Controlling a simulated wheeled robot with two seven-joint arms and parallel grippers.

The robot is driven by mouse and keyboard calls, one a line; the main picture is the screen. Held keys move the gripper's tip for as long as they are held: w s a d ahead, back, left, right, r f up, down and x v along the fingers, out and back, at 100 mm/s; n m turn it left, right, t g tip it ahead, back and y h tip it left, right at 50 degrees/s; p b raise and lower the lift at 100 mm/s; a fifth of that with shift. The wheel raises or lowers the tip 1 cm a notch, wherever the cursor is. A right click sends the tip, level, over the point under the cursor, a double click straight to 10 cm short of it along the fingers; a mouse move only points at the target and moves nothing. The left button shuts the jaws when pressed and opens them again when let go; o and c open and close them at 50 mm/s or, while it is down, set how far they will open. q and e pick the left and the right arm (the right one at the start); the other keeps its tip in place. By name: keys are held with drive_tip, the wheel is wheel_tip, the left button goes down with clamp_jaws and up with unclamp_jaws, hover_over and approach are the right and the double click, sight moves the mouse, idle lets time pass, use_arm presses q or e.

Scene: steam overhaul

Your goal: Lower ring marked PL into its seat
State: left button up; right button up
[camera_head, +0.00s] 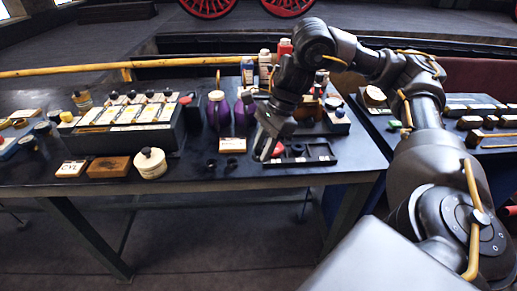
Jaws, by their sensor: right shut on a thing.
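My right gripper (265,150) reaches down from the right arm, with its fingertips at the left end of a low dark tray (322,160). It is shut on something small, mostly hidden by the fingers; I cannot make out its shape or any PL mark. The tray has dark round seats or rings and small white labels too small to read. A red piece (278,149) shows right beside the fingertips. Two small dark ring-like pieces, one on the left (211,165) and one on the right (232,163), lie on the table left of the gripper. My left gripper is not in view.
Purple bottles (218,111) stand behind the gripper's left side. A dark case with yellow-white panels (124,114), a white round pot (150,164), a wooden block (108,167) and a CYL card (71,168) are on the left. The table's front edge (215,186) is clear.

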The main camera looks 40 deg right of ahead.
drive_tip(key=s+a+r, duration=0.2)
drive_tip(key=s+a, duration=0.1)
drive_tip(key=s, duration=0.1)
drive_tip(key=w+a+f+n+g+h, duration=0.2)
drive_tip(key=w+a+f+n+g, duration=0.3)
drive_tip(key=a+f+n, duration=0.5)
drive_tip(key=n, duration=0.5)
drive_tip(key=shift+w+a+f, duration=0.25)
drive_tip(key=shift+a+f, duration=0.1)
